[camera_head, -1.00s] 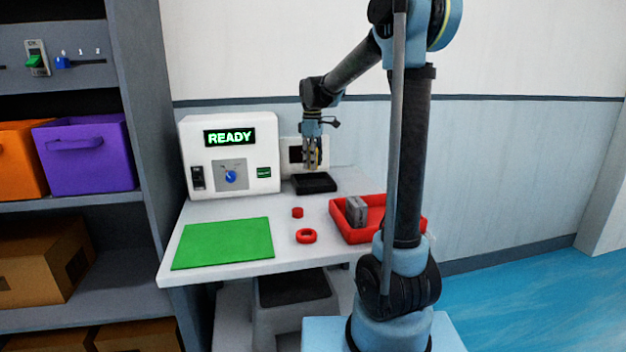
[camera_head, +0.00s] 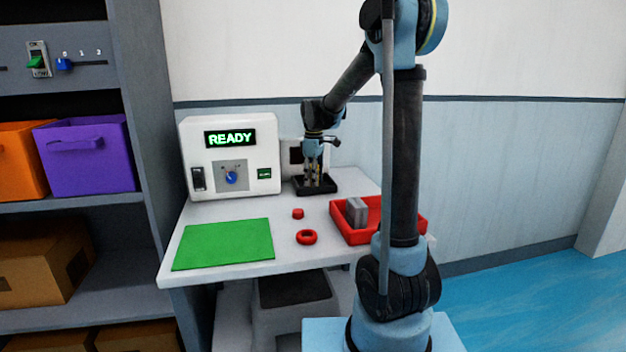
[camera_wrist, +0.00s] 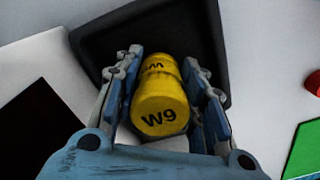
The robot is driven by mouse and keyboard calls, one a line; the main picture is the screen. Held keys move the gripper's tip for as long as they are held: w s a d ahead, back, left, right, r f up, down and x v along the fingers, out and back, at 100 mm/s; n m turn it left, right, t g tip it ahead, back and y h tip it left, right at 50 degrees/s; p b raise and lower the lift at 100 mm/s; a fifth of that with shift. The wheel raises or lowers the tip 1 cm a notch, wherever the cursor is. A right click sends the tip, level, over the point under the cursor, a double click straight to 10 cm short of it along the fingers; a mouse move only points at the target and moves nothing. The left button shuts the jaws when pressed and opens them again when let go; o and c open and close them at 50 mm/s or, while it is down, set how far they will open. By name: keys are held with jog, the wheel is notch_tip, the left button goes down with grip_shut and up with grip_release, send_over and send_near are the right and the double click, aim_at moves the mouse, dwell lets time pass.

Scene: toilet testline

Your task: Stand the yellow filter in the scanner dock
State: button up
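The yellow filter (camera_wrist: 160,105), a cylinder marked W9, sits between the two fingers of my gripper (camera_wrist: 165,75) in the wrist view. The fingers lie close against its sides, and my gripper looks shut on it. Behind the filter is the black, raised-rim scanner dock (camera_wrist: 100,40). In the head view my gripper (camera_head: 317,182) points down into the dock (camera_head: 330,187) at the back of the table. The filter is mostly hidden by the fingers there. I cannot tell whether its base touches the dock floor.
A white machine (camera_head: 265,158) reading READY stands left of the dock. A red ring (camera_head: 307,238), a small red piece (camera_head: 298,214) and a green mat (camera_head: 222,245) lie in front.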

jog(key=shift+o, duration=1.1)
notch_tip(320, 180, up, 12)
jog(key=shift+r, duration=0.1)
